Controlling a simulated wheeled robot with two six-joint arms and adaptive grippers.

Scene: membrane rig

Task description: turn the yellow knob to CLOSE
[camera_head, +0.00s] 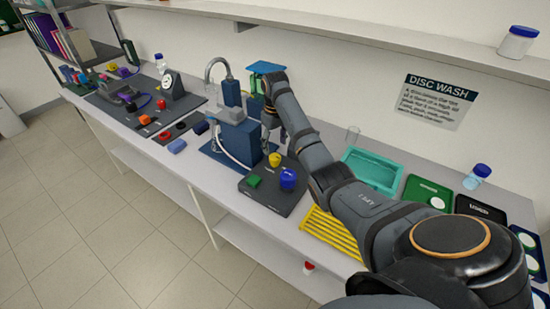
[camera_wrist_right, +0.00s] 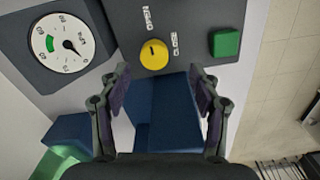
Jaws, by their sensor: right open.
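The yellow knob (camera_head: 275,159) is on a dark panel (camera_head: 262,205) beside a green button (camera_head: 254,181). In the right wrist view the knob (camera_wrist_right: 154,54) is round, with a small dark mark on its face. White labels stand near it, too blurred to read surely. My right gripper (camera_wrist_right: 163,82) is open, its fingers apart on either side of the view below the knob. It does not touch the knob, and nothing is between the fingertips. In the head view the right arm reaches over the bench, its gripper mostly hidden. My left gripper is not in view.
A white dial gauge (camera_wrist_right: 63,44) sits left of the knob in the wrist view. A blue block (camera_wrist_right: 165,115) lies behind the fingers. A blue pump-like rig (camera_head: 238,138) with a tube stands beside the panel. A yellow rack (camera_head: 328,234) and teal tray (camera_head: 372,170) are to the right.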

